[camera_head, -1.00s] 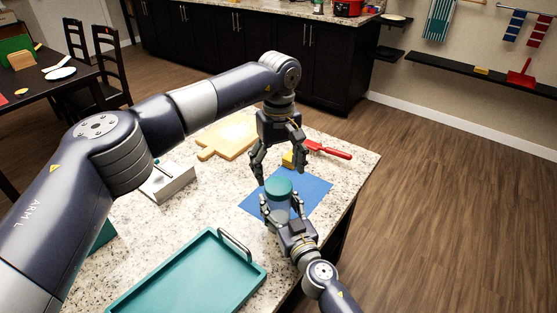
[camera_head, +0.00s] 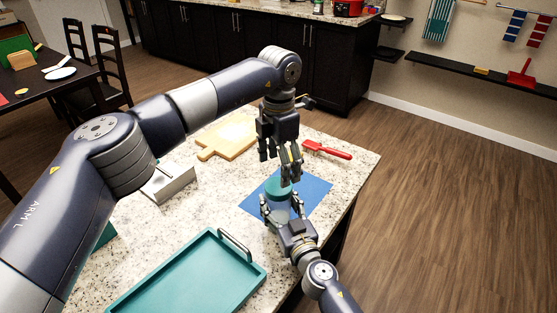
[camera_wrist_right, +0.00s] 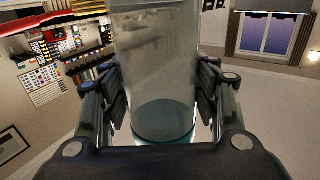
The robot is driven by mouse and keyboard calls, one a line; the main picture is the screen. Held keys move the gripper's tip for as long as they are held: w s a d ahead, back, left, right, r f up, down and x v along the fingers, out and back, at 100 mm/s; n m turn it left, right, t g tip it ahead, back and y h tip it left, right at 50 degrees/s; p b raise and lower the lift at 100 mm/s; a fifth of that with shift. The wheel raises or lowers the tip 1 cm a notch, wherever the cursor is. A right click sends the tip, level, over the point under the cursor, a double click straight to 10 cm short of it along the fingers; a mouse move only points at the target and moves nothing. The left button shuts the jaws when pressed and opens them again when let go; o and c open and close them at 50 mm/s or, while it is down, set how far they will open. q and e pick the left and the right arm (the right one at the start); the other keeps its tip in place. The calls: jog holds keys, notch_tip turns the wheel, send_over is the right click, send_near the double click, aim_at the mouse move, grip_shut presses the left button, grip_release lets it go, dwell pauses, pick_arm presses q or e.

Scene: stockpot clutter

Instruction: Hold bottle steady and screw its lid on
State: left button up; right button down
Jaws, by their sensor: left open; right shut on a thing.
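The bottle (camera_head: 281,202) stands upright on the blue mat (camera_head: 312,191), with a teal lid (camera_head: 277,187) on top. I cannot tell how tightly the lid sits. My right gripper (camera_head: 281,208) is shut around the bottle body from the near side. In the right wrist view the clear grey bottle (camera_wrist_right: 155,65) is between the fingers (camera_wrist_right: 163,105), with a teal band at its lower end in the picture. My left gripper (camera_head: 279,168) points down just above the lid, fingers open. Its fingers partly cover the lid's far side, and I cannot tell whether they touch it.
A teal tray (camera_head: 165,271) with a metal handle lies at the front of the speckled counter. A wooden board (camera_head: 229,138), a red-handled brush (camera_head: 328,150) and a grey box (camera_head: 170,184) lie farther back. The counter's right edge is close to the mat.

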aim_at(278, 185)
pick_arm(q)
jog(key=n, duration=0.5)
jog(key=shift+r, duration=0.15)
jog(key=n, duration=0.5)
jog(key=shift+r, duration=0.1)
jog(key=n, duration=0.4)
jog(key=shift+r+n, duration=0.1)
jog(key=shift+n, duration=0.3)
jog(key=n, duration=0.3)
jog(key=shift+r+n, duration=0.1)
jog(key=shift+n, duration=0.2)
jog(key=shift+f, duration=4)
jog(key=shift+c, duration=0.2)
